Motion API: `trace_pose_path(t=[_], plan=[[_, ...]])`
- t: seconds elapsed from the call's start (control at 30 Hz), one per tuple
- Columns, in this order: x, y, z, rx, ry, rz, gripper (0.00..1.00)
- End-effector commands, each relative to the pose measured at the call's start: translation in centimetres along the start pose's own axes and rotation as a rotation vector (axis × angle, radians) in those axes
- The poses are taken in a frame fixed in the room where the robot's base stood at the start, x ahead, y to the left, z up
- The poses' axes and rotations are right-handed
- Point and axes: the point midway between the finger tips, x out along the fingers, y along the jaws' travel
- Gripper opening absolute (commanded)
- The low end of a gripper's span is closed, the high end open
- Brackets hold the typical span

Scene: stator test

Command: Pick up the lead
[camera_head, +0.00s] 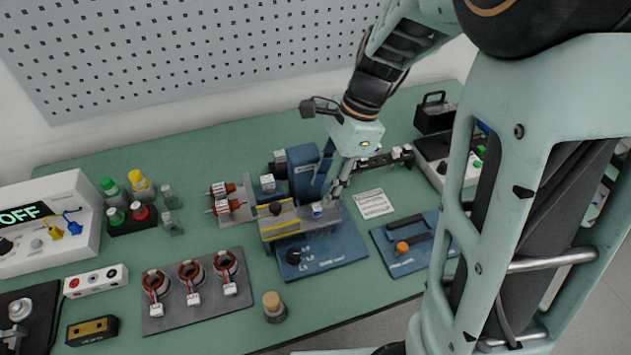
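A white box with a green OFF display (27,214) stands at the far left. A yellow plug-like lead end (55,233) and a blue one with a short cable (74,228) are on its front; I cannot tell which is the lead of the task. My gripper (335,190) points down over the right part of a blue fixture (325,252) in the middle of the bench, far to the right of these leads. A small white-and-blue piece (317,209) is just left of its fingertips. The fingers look small and close together; whether they hold anything is not clear.
A grey plate (205,313) with several red-ringed coils lies front left. Green and yellow capped bottles (142,186) stand behind it. A cork-topped jar (273,306) stands near the front edge. A blue tray (408,262) lies right of the fixture. My arm hides much of the right side.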

Motion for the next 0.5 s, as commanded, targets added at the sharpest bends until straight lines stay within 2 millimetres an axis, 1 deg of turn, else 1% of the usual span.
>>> trace_pose_path(t=[0.13, 0.3, 0.4, 0.5], plan=[[1.5, 0.2, 0.0, 0.0, 0.0, 0.004, 0.33], [4.2, 0.4, -0.1, 0.0, 0.0, 0.005, 0.33], [5.1, 0.3, -0.1, -0.001, 0.0, 0.002, 0.33], [5.4, 0.3, -0.1, -0.002, 0.001, 0.001, 0.33]])
